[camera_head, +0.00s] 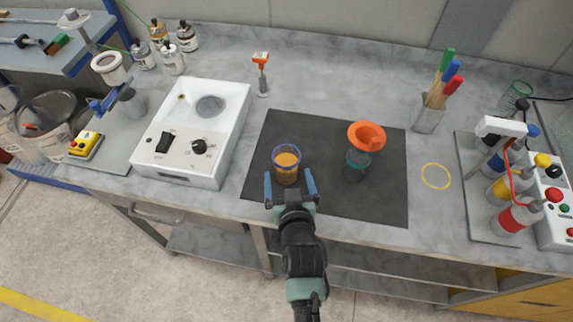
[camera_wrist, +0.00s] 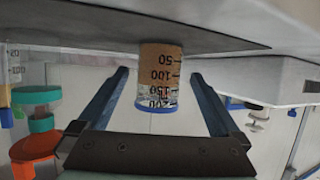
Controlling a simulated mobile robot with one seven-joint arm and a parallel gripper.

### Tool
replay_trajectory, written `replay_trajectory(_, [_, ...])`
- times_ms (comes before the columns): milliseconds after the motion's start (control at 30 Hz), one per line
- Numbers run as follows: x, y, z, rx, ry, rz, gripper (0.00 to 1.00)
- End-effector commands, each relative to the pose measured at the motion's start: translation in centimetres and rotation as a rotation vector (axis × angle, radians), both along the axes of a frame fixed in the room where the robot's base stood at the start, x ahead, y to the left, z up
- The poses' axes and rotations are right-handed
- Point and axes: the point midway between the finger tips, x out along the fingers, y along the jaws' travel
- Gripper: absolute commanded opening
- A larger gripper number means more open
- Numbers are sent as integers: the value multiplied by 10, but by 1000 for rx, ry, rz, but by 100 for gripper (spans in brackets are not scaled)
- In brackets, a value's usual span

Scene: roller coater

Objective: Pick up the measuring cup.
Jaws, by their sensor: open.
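The measuring cup (camera_head: 286,172) is a clear cup with orange-brown contents, standing on the dark mat near the bench's front edge. In the wrist view the cup (camera_wrist: 160,70) appears upside down, with black scale marks and a blue rim. My gripper (camera_head: 289,181) is open at the front of the cup, its blue fingers pointing toward it. In the wrist view, my gripper (camera_wrist: 159,77) has a finger on each side of the cup, with visible gaps between cup and fingers. It holds nothing.
A white hotplate-like device (camera_head: 185,160) stands left. A yellow ring (camera_head: 436,176) marks bare bench at right, before a bottle rig (camera_head: 515,215).

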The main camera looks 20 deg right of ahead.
Motion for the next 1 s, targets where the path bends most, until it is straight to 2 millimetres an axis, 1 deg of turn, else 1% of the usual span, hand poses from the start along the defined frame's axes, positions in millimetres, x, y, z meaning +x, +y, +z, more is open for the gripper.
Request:
replay_trajectory(100, [13, -5, -3, -1, -2, -1, 100])
replay_trajectory(333, [34, -11, -15, -1, -1, -1, 100])
replay_trajectory(500, [40, -13, -18, -1, -1, -1, 100])
replay_trajectory(700, [40, -12, -18, 0, -1, 0, 100])
replay_trajectory(767, [40, -12, -18, 0, -1, 0, 91])
replay_trajectory(800, [39, -12, -18, 0, -1, 0, 84])
replay_trajectory(967, [39, -12, -18, 0, -1, 0, 55])
replay_trajectory(1000, [39, -12, -18, 0, -1, 0, 48])
